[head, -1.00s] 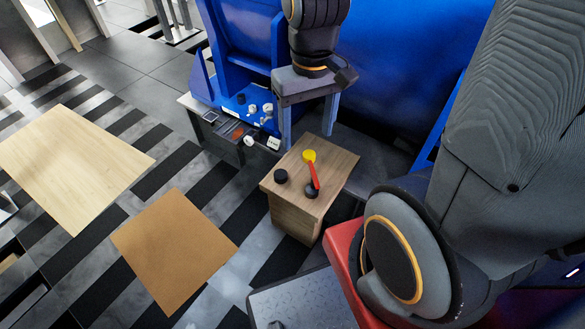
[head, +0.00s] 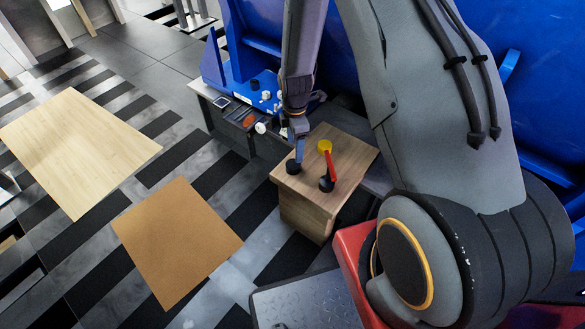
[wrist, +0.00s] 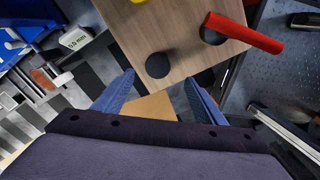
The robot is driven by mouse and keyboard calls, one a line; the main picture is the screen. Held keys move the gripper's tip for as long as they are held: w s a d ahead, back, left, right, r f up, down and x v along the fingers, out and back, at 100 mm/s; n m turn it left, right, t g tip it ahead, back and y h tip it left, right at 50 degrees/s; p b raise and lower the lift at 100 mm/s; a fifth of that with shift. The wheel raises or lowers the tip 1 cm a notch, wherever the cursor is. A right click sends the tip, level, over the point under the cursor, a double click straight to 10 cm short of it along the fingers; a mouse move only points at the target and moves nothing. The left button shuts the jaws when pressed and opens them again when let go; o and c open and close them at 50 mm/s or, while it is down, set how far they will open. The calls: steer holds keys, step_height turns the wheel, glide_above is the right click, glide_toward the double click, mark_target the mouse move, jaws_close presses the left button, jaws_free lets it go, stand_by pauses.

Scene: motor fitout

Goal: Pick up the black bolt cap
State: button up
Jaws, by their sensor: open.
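The black bolt cap (head: 293,167) is a small dark round piece near the left edge of a wooden block's top. In the wrist view the cap (wrist: 158,65) shows as a black disc just beyond my fingertips, roughly centred between them. My gripper (wrist: 160,80) is open and empty, its two blue fingers apart. In the head view my gripper (head: 298,152) points down close to the cap, and a finger overlaps it. I cannot tell whether they touch.
A workbench with small parts, including a white piece (head: 260,127), lies behind on the left.

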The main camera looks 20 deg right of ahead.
mark_target(292, 164)
step_height(292, 164, down, 3)
steer(key=shift+w+f, duration=0.1)
steer(key=shift+w, duration=0.05)
steer(key=shift+a+f, duration=0.2)
steer(key=shift+f, duration=1.3)
steer(key=shift+a+f, duration=0.15)
steer(key=shift+f, duration=1.3)
steer(key=c, duration=1.1)
steer(key=shift+r, duration=0.15)
